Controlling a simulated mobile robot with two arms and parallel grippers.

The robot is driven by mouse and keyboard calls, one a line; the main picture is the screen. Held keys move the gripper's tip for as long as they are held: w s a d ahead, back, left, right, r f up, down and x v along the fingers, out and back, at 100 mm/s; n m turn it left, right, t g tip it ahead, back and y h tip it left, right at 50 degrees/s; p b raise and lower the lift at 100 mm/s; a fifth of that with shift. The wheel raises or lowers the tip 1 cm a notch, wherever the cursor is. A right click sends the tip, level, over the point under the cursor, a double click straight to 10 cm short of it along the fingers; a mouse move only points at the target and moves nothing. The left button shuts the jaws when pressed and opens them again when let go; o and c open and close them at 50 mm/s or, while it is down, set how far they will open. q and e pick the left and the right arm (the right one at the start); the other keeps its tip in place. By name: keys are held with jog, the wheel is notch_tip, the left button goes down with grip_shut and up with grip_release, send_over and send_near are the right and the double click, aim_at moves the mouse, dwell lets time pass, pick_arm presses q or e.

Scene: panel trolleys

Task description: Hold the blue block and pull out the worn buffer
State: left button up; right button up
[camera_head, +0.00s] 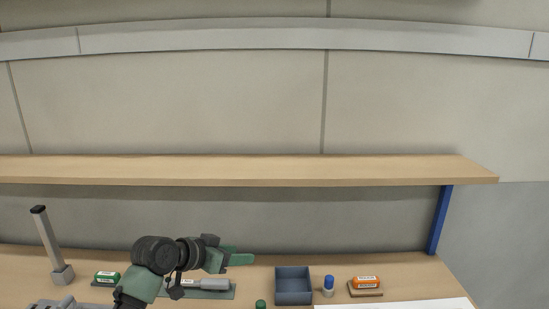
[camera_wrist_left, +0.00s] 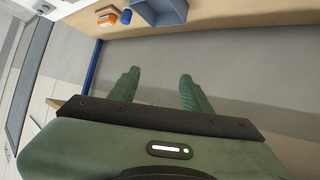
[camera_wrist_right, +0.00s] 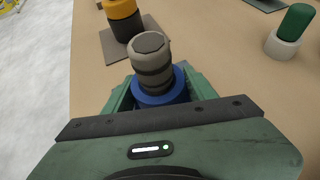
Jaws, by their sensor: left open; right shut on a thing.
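In the right wrist view, my right gripper (camera_wrist_right: 158,92) is shut on the blue block (camera_wrist_right: 163,98). A grey-beige ribbed buffer (camera_wrist_right: 151,55), which looks like the worn one, stands up out of the blue block. Its lower end is hidden in the block. In the head view, my left gripper (camera_head: 240,260) is raised over the back of the bench, pointing right. The left wrist view shows its fingers (camera_wrist_left: 160,88) apart with nothing between them. My right gripper, the block and the worn buffer are not seen in the head view.
An orange-and-black buffer (camera_wrist_right: 123,18) stands on a grey plate behind the block. A green-topped cylinder (camera_wrist_right: 296,22) stands to the right. In the head view, a blue-grey bin (camera_head: 294,297), a blue-topped cylinder (camera_head: 328,284) and an orange box (camera_head: 366,282) stand below a wooden shelf (camera_head: 240,169).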

jog(key=shift+s+d+f, duration=0.1)
jog(key=shift+s+f, duration=0.05)
jog(key=shift+f, duration=0.2)
pick_arm(q)
jog(key=s+d+f+g+y, duration=0.2)
jog(key=s+d+f+g, duration=0.3)
jog(key=s+d, duration=0.6)
jog(key=s+a+f+g+y, duration=0.1)
jog(key=s, duration=0.1)
jog(key=s+a+f+g+y, duration=0.1)
jog(key=s+f+y, duration=0.1)
jog(key=s, duration=0.1)
jog(key=s+a+f+n+g+y, duration=0.1)
jog(key=s+y, duration=0.1)
jog(key=shift+s+a+f+g, duration=0.1)
jog(key=shift+s+f+g, duration=0.2)
jog(key=shift+f, duration=0.1)
jog(key=shift+s+a+f+y, duration=0.25)
jog(key=shift+a+f+y, duration=0.05)
jog(key=shift+f+y, duration=0.15)
jog(key=shift+f, duration=3.25)
jog(key=shift+d, duration=0.1)
grip_shut()
